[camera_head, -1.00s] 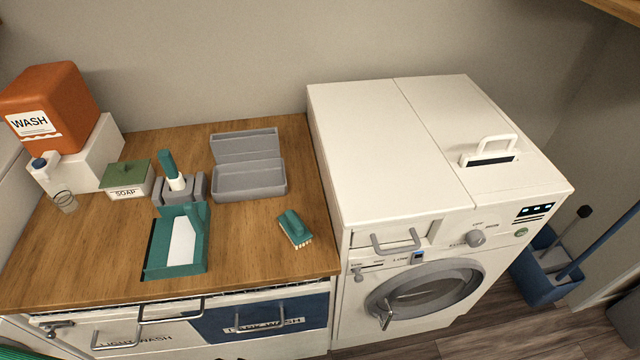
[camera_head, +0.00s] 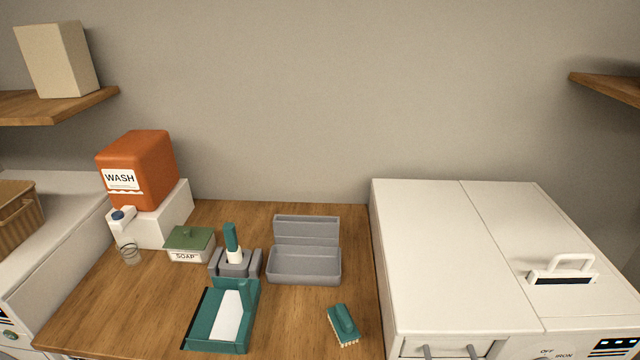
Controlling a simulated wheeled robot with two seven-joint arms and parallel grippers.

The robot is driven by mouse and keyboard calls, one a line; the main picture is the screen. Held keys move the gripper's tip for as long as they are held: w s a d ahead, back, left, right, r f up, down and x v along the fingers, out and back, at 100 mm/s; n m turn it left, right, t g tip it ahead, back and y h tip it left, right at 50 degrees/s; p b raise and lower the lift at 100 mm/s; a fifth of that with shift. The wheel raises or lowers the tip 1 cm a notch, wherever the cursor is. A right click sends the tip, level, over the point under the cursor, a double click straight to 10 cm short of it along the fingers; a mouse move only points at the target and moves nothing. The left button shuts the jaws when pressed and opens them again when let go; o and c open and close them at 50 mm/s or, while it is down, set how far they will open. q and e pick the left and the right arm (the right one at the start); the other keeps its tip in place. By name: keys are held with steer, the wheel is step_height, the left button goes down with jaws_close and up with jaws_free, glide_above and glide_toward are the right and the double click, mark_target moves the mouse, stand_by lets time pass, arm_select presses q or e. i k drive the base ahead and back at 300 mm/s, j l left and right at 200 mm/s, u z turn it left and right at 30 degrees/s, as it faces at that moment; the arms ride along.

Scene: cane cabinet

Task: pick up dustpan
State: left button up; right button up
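A teal dustpan-like piece (camera_head: 208,337) with a black edge on its left and a white inner face lies on the wooden countertop (camera_head: 290,310), near the front. Its raised teal end is at the back right, close to a grey holder (camera_head: 222,266) with a teal-handled tool (camera_head: 231,240) standing in it. A small teal brush (camera_head: 343,322) with pale bristles lies to the right on the same countertop. Neither of my grippers shows in the view.
A grey open box (camera_head: 303,267) stands behind the brush. A green-lidded soap box (camera_head: 190,242), a glass (camera_head: 130,254) and an orange wash container (camera_head: 145,170) are at left. A white washing machine (camera_head: 430,250) borders the counter's right. Bare wood lies between dustpan and brush.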

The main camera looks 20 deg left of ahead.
mark_target(222, 321)
steer(key=u, duration=1.2)
